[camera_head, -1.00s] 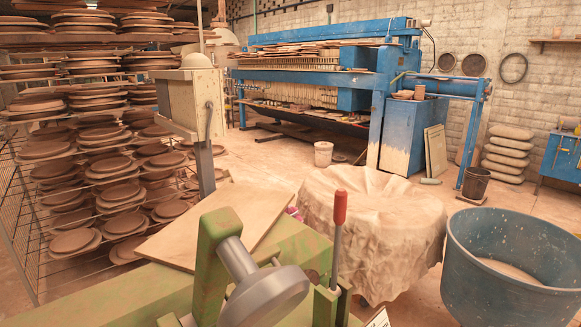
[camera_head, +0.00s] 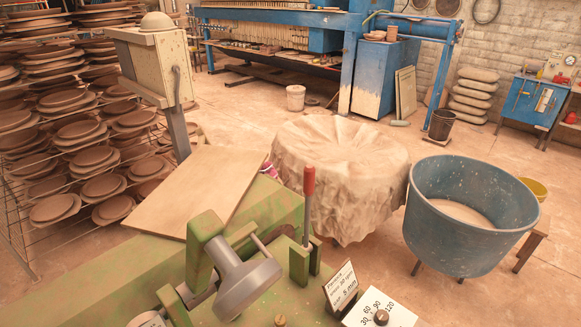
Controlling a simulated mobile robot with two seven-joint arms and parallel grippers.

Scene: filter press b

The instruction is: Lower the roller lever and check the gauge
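A lever with a red handle (camera_head: 309,181) stands upright in a green bracket on the green machine (camera_head: 110,285) at the front. Left of it a grey metal roller or wheel (camera_head: 246,284) sits on a green arm (camera_head: 207,228). A round dial face (camera_head: 152,321) is cut by the bottom edge; its reading cannot be made out. A white plate marked 30, 60, 90, 120 with a knob (camera_head: 381,317) is at the bottom, beside a small written card (camera_head: 341,284). Neither of my grippers shows.
A wooden board (camera_head: 196,190) lies on the machine's back left. Behind stand a cloth-covered round form (camera_head: 341,170) and a blue tub (camera_head: 470,220). Racks of clay plates (camera_head: 70,130) fill the left. Open floor lies behind, before the blue press (camera_head: 379,75).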

